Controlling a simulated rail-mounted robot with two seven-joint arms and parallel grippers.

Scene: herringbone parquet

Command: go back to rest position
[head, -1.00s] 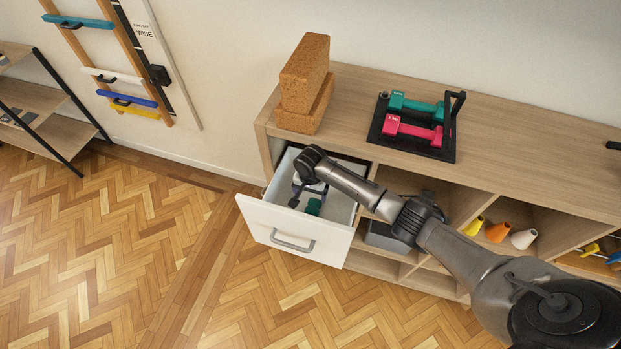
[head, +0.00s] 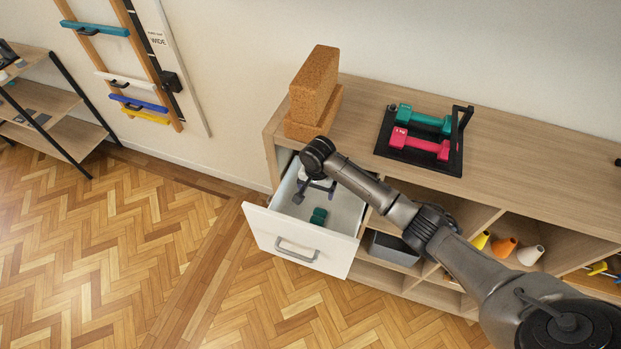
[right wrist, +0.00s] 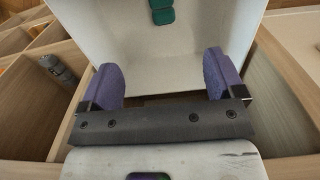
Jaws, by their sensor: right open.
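My right gripper (head: 316,184) is over the open white drawer (head: 347,207) of the wooden shelf unit. In the right wrist view its two purple fingers (right wrist: 165,78) stand wide apart with nothing between them. A dark green object (head: 318,216) lies on the drawer floor, nearer the drawer front; it also shows at the top of the right wrist view (right wrist: 161,10), apart from the fingers. My left gripper is in neither view.
Cork blocks (head: 314,88) stand on the shelf top (head: 361,97) behind the gripper. A black tray (head: 455,160) there holds a teal dumbbell (head: 425,119) and a pink dumbbell (head: 418,145). Cones (head: 503,247) sit in a cubby. The parquet (head: 110,260) at left is clear.

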